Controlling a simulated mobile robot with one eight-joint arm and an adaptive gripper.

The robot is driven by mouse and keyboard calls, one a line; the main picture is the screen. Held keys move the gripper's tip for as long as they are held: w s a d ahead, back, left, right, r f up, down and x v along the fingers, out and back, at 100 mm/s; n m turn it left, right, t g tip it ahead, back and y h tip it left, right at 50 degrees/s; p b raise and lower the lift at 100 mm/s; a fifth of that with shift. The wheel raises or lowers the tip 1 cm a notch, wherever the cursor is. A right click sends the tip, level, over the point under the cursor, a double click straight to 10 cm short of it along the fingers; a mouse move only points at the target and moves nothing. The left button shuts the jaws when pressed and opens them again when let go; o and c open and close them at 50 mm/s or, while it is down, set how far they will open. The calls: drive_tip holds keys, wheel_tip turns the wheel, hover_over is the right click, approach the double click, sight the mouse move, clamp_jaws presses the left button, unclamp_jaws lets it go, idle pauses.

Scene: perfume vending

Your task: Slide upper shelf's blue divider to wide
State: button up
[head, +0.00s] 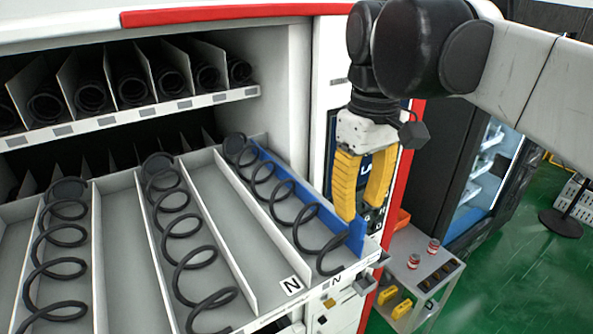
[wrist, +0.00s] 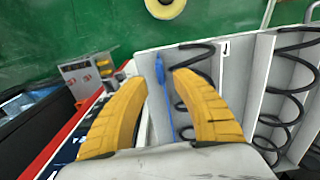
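The blue divider (head: 312,208) is a long upright strip at the right edge of the pulled-out shelf (head: 120,225). Its front end rises in a taller tab. It also shows in the wrist view (wrist: 163,95) as a thin blue strip running between my fingers. My gripper (head: 361,210) has yellow fingers pointing down over the divider's front end. In the wrist view my gripper (wrist: 163,80) is open, with a gap on both sides of the divider. A coil lane lies just left of the divider in the head view. Contact between fingers and divider cannot be told.
White dividers (head: 235,210) and black spiral coils (head: 185,225) fill the shelf to the left. Another shelf (head: 130,116) sits above and behind. The red-edged machine frame (head: 324,100) stands close to the right. A grey side table (head: 415,265) with small items stands at right.

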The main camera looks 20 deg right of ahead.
sight(360, 217)
drive_tip(key=f, duration=0.1)
drive_tip(key=s+f, duration=0.1)
drive_tip(key=f, duration=0.1)
drive_tip(key=shift+f, duration=0.2)
drive_tip(key=shift+w+f, duration=0.15)
drive_tip(key=shift+w, duration=0.3)
drive_tip(key=shift+s, duration=0.25)
clamp_jaws()
drive_tip(key=shift+d, duration=0.1)
